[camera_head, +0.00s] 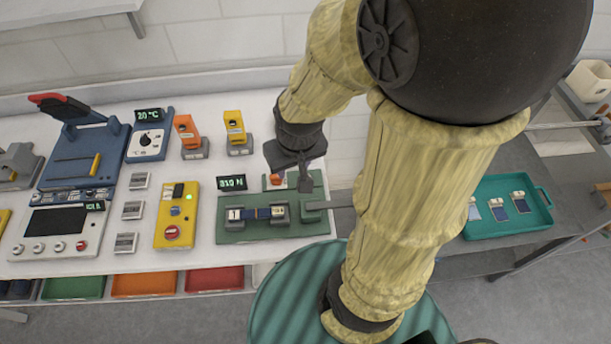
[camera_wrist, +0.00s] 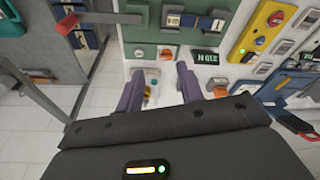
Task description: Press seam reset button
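A green seam fixture (camera_head: 270,228) stands at the right end of the white bench, with grey clamps and a blue strip on it. A small orange-red button (camera_head: 275,180) sits on its back part, just left of my gripper (camera_head: 305,182). In the wrist view, the green fixture (camera_wrist: 190,36) is at the top and the orange-red button (camera_wrist: 167,54) lies just beyond the fingertips. My gripper (camera_wrist: 160,70) has its two fingers apart with nothing held between them. No label is readable on the button, and I cannot tell whether a fingertip touches it.
Orange (camera_head: 187,135) and yellow (camera_head: 236,130) devices stand behind. A teal tray (camera_head: 507,207) is at right.

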